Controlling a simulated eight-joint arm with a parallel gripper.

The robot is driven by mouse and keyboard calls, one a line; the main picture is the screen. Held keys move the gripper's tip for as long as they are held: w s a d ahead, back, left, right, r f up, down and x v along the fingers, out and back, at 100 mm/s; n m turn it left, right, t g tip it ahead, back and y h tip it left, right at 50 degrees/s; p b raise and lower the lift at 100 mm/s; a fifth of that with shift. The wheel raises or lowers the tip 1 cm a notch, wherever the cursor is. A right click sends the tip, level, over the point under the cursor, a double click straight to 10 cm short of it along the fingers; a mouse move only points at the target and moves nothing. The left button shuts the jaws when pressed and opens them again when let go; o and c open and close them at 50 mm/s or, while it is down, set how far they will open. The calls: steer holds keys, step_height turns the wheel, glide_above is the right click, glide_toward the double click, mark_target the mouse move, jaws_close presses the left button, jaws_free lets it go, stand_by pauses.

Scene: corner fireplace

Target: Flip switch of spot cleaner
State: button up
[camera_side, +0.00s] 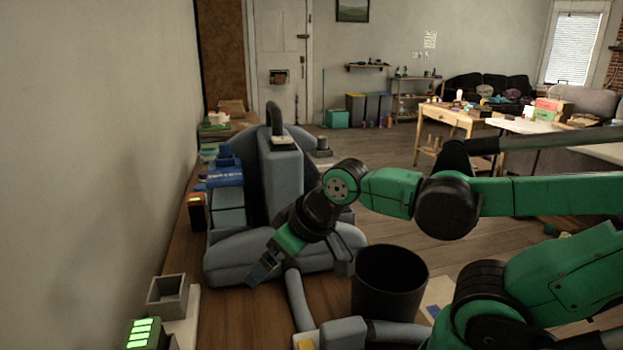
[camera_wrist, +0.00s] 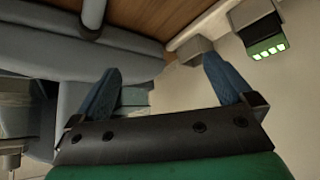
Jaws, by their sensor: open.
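The spot cleaner (camera_side: 283,178) is a grey-blue machine with an upright handle, a blue part on its left and a wide base. It stands on the wooden surface in the side view, and part of its body (camera_wrist: 75,50) fills the left of the wrist view. A hose curves in front of it. I cannot make out the switch for certain. My gripper (camera_side: 265,272) points down and left at the front of the base; I cannot tell whether it touches. In the wrist view my gripper (camera_wrist: 166,82) has two blue fingers spread wide with nothing held between them.
A small grey open box (camera_side: 167,296) and a device with green lit bars (camera_side: 146,334) stand at the front left by the wall. A black bin (camera_side: 389,284) stands right of the cleaner. A wooden table (camera_side: 455,115) with clutter is farther back.

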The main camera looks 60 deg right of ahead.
steer(key=shift+w+r, duration=0.1)
steer(key=shift+r, duration=0.1)
steer(key=c, duration=0.5)
steer(key=shift+m+h, duration=0.5)
steer(key=shift+m, duration=0.4)
steer(key=w+r, duration=0.1)
steer(key=r, duration=0.1)
steer(key=d+r, duration=0.1)
steer(key=r, duration=0.1)
steer(key=w+r, duration=0.1)
steer(key=r, duration=0.1)
steer(key=shift+w+d+r, duration=0.25)
steer(key=shift+w+d, duration=0.1)
steer(key=shift+d, duration=0.05)
jaws_close()
steer(key=d+r+m+g+h, duration=0.1)
steer(key=d+r+m+h, duration=0.1)
steer(key=r, duration=0.8)
steer(key=d+r+m+h, duration=0.2)
steer(key=d+r+m, duration=0.2)
steer(key=r, duration=0.6)
steer(key=shift+w+d+m+g, duration=0.3)
steer(key=shift+d+m+g, duration=0.1)
steer(key=shift+m, duration=0.2)
